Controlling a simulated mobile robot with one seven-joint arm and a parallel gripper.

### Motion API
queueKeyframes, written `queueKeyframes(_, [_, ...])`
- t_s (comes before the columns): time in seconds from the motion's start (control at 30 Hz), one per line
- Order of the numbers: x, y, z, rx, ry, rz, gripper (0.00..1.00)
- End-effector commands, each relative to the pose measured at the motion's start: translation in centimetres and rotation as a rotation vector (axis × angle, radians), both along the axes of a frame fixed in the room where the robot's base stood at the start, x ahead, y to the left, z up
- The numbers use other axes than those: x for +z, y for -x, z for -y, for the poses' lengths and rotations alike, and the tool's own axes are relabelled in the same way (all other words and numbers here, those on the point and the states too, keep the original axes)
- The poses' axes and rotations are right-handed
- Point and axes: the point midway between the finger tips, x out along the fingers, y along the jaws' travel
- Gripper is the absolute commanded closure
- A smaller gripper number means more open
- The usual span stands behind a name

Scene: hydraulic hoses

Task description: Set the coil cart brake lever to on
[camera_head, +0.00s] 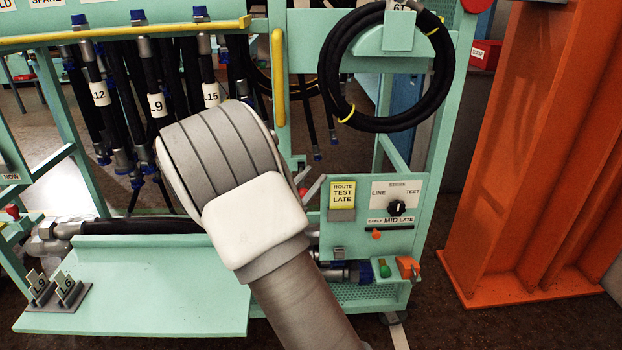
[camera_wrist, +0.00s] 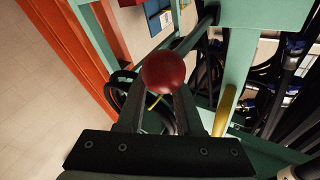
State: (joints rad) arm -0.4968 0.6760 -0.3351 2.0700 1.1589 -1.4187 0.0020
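A dark red ball knob (camera_wrist: 165,72) shows in the wrist view at the tips of my gripper (camera_wrist: 166,92). A dark rod runs from near the knob toward the upper right; I take this to be the brake lever, though no label for it is readable. The two dark fingers stand apart with a gap between them, and the knob covers their tips. I cannot tell whether they press on it. In the head view my pale wrist hides most of the gripper and the lever area of the teal coil cart (camera_head: 440,130).
A coiled black hose (camera_head: 337,75) hangs on the cart, right of a yellow handle (camera_head: 278,78). Below it is a panel with a black selector knob (camera_head: 397,207). Labelled hoses (camera_head: 157,105) hang at the left. An orange post (camera_head: 530,150) stands right of the cart, with floor between.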

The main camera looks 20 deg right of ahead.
Motion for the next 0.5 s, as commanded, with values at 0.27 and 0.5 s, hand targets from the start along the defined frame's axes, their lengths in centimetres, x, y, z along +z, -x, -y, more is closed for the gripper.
queueKeyframes(0.27, [0.01,-0.09,-0.1,0.004,-0.001,0.001,0.27])
queueKeyframes(0.5, [0.0,-0.05,-0.24,0.005,-0.001,0.0,0.27])
